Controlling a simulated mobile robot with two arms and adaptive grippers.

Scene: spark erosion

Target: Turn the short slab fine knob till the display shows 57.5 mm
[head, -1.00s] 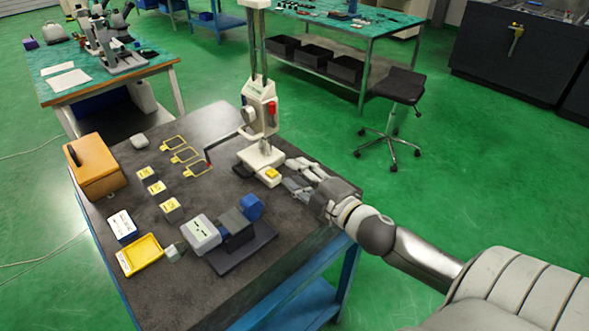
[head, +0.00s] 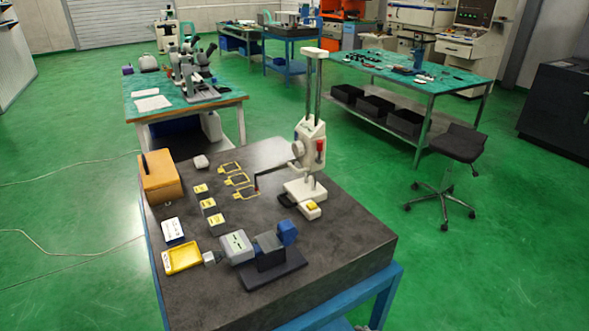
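A white height gauge (head: 310,137) stands upright near the back right of the dark slab (head: 345,235). Its carriage has a pale round knob (head: 299,148) on the left side and a red part (head: 320,148) on the right. A thin dark arm reaches left from the carriage, its tip near a yellow frame (head: 247,194). The gauge's base (head: 304,190) carries a yellow button (head: 312,206). I cannot read any display figure or tell which part is the fine knob. Neither gripper is in view.
An orange case (head: 160,182), several yellow-labelled blocks, a yellow tray (head: 184,257) and a grey device with a blue part (head: 287,232) occupy the slab's left and front. The slab's right front is clear. A black stool (head: 456,145) stands to the right.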

